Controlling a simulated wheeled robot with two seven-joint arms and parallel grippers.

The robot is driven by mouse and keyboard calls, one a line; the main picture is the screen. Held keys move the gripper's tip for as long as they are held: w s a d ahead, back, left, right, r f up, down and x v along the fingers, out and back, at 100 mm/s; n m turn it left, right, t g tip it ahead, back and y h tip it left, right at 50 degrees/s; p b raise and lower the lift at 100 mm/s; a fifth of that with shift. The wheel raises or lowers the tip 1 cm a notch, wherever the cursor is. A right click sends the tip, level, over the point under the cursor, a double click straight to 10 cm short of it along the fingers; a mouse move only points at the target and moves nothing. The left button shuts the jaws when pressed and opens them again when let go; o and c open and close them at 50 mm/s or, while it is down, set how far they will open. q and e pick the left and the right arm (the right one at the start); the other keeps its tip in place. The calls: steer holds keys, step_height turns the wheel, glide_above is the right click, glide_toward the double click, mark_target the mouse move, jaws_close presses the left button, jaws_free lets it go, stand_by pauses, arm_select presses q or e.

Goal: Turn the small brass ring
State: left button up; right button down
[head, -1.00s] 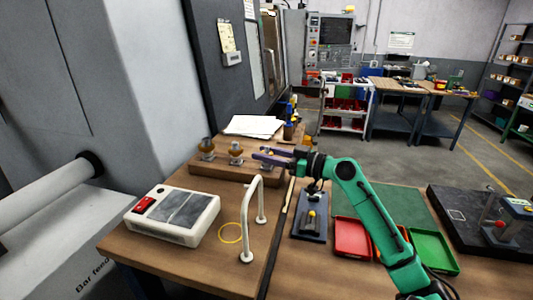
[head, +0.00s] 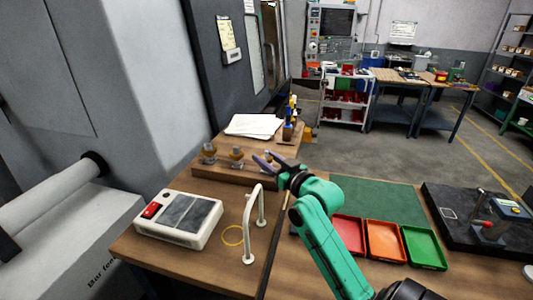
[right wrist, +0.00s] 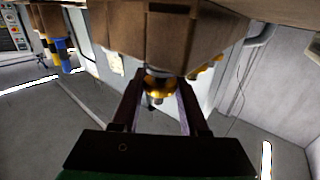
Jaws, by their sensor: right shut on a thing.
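The small brass ring (right wrist: 158,86) shows between the fingers of my right gripper in the right wrist view, just at the edge of a wooden block (right wrist: 170,40). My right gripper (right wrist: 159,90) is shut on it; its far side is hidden. In the head view the right gripper (head: 264,159) is at the right end of the wooden rack (head: 222,174), and its fingers hide most of the ring there. Two other brass pieces, the left one (head: 208,153) and the middle one (head: 237,157), stand on the rack. My left gripper is not in view.
A white bent rail (head: 254,222) stands in front of the rack. A white device (head: 180,238) and a thin yellow loop (head: 232,236) lie left of it. Papers (head: 254,125) lie behind the rack. Red, orange (head: 386,241) and green trays are at right.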

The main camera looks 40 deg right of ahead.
steer(key=shift+m+h, duration=0.5)
steer(key=shift+h, duration=0.3)
stand_by(0.6)
steer(key=shift+c, duration=2.1)
jaws_free()
